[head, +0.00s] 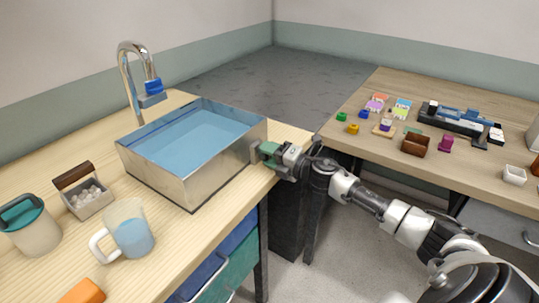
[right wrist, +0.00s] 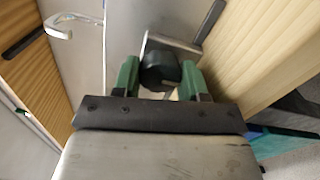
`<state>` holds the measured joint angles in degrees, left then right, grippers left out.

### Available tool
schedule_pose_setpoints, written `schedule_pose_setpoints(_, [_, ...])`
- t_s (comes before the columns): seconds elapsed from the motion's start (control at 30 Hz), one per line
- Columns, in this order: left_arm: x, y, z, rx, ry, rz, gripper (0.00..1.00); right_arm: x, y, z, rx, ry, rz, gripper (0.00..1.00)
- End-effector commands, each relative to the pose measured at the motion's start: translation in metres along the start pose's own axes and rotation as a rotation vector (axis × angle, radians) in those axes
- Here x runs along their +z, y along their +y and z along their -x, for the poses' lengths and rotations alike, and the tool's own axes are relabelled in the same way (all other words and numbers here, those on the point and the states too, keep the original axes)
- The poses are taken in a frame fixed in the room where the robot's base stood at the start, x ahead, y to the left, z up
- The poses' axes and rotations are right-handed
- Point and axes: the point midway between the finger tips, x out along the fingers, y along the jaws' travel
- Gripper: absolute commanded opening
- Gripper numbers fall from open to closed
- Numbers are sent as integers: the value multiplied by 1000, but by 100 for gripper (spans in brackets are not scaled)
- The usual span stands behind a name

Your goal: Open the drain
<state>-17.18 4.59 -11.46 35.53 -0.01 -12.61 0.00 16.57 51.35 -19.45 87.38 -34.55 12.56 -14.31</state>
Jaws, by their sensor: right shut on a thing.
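A metal basin (head: 185,178) full of blue water stands on the left wooden table. Its drain fitting (head: 254,151) is on the right-hand side wall, mostly hidden by my gripper in the head view. My right gripper (head: 266,152) is at this wall, with its arm coming in from the right. In the right wrist view, the green fingers of the right gripper (right wrist: 160,76) are shut on a round dark knob (right wrist: 158,66), one finger on each side. A metal plate (right wrist: 175,45) shows behind the knob. My left gripper is not in view.
A chrome faucet (head: 130,65) rises behind the basin. A mug (head: 130,230), a lidded cup (head: 30,225), a small box (head: 85,195) and an orange block (head: 82,292) stand left and front. The right table (head: 480,175) holds many small things.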

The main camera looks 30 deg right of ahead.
Motion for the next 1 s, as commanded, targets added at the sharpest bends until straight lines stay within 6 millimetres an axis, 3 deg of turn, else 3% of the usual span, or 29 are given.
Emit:
schedule_pose_setpoints(0.27, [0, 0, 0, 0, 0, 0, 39, -1, -2, 0, -3, 3, 4, 19])
schedule_pose_setpoints(0.3, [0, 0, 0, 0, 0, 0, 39, -1, -2, 0, -3, 3, 4, 47])
schedule_pose_setpoints(0.43, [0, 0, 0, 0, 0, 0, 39, -1, -1, 0, -3, 2, 3, 67])
schedule_pose_setpoints(1.0, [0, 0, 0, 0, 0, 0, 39, -1, -4, 1, -6, 1, 0, 68])
